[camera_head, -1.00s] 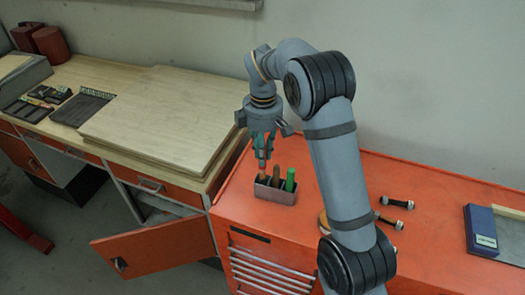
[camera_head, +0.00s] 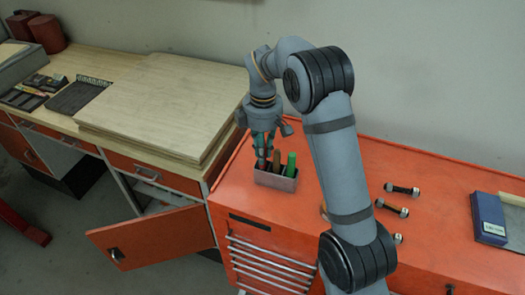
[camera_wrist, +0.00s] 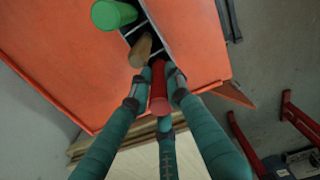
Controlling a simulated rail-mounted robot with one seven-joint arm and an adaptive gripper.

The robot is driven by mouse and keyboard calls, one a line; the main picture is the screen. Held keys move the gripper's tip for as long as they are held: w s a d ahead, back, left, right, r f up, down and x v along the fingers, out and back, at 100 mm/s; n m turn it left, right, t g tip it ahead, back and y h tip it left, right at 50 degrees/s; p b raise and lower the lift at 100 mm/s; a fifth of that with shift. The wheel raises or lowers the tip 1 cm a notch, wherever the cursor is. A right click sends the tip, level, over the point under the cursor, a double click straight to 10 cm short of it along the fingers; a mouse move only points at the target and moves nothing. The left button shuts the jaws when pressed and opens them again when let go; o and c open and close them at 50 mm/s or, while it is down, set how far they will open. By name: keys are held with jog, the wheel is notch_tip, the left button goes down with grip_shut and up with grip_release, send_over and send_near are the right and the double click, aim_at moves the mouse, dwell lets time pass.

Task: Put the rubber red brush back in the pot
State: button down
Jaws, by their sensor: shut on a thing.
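The red brush (camera_wrist: 159,85) is held between the teal fingers of my gripper (camera_wrist: 160,76); its rounded red end faces the wrist camera. In the head view my gripper (camera_head: 263,157) points down over the left end of the grey pot (camera_head: 283,184), and its fingertips are at rim level. The pot is a narrow box with dividers, also in the wrist view (camera_wrist: 153,34). A brown handle (camera_head: 276,160) stands in its middle and a green handle (camera_head: 291,163) at its right. The brush's lower end is hidden, so I cannot tell how deep it sits.
The pot stands on the orange cabinet top (camera_head: 340,160). Several dark bolts (camera_head: 402,189) and a blue box (camera_head: 489,218) lie to the right. A wooden board (camera_head: 160,105) lies on the left bench. A lower cabinet door (camera_head: 150,238) hangs open.

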jog(key=c, duration=1.6)
grip_release()
jog(key=shift+o, duration=0.2)
notch_tip(320, 180, up, 12)
jog(key=shift+r, duration=0.1)
notch_tip(320, 180, down, 12)
jog(key=shift+r, duration=0.1)
notch_tip(320, 180, up, 2)
jog(key=shift+w+r+p, duration=0.1)
jog(key=shift+r+p, duration=0.05)
jog(key=shift+p, duration=0.95)
jog(key=shift+r+p, duration=0.4)
jog(key=shift+r, duration=0.25)
